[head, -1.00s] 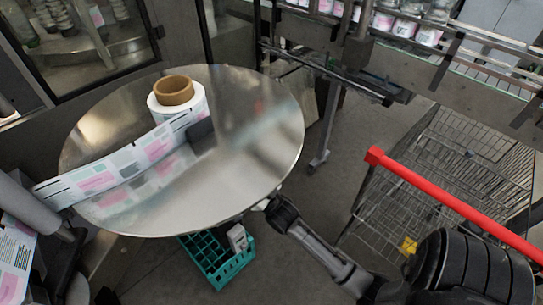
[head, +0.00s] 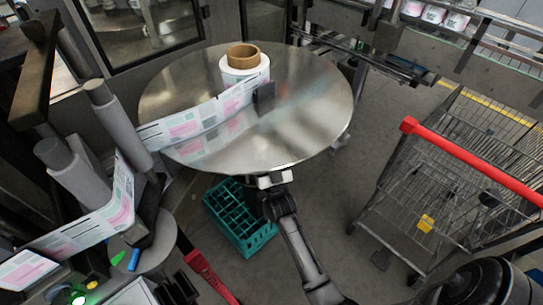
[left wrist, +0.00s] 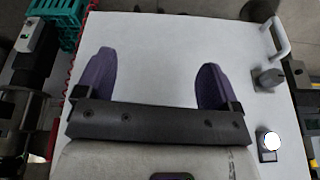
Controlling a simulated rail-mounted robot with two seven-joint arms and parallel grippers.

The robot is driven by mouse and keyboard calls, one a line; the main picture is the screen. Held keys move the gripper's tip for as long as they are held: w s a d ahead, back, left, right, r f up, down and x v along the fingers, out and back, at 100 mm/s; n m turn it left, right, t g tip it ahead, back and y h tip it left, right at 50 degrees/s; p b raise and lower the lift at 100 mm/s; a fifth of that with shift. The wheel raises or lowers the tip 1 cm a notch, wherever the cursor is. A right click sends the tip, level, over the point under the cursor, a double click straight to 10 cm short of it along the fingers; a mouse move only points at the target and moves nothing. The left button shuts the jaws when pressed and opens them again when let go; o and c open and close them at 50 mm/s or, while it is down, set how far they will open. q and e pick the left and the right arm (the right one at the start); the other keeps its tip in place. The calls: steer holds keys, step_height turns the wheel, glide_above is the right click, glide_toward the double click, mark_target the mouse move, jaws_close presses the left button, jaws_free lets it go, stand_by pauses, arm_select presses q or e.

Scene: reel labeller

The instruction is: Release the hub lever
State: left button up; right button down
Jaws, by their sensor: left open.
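The label reel (head: 245,66), a white roll with a brown core, stands on a large shiny round disc (head: 310,120). A printed label strip (head: 190,122) runs from it to the left. A small dark block (head: 264,97) stands beside the strip; I cannot tell whether it is the hub lever. No other part is clearly the hub lever. My left gripper (left wrist: 155,85) shows in the left wrist view, open and empty, purple fingers apart above a white surface (left wrist: 150,45). My right gripper (head: 272,180) is at the disc's front rim; its fingers are unclear.
A teal crate (head: 240,222) lies on the floor below the disc. A trolley with a red handle (head: 470,165) stands at the right. Grey rollers (head: 75,178) stand at the left. A red bar (head: 208,275) is at the bottom. A metal handle (left wrist: 276,35) edges the white surface.

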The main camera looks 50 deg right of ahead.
steer(key=shift+w+a, duration=0.1)
stand_by(0.4)
steer(key=c, duration=1.2)
jaws_free()
steer(key=shift+c, duration=0.2)
steer(key=o, duration=0.4)
steer(key=shift+a, duration=0.15)
steer(key=shift+o, duration=0.2)
steer(key=shift+f, duration=0.1)
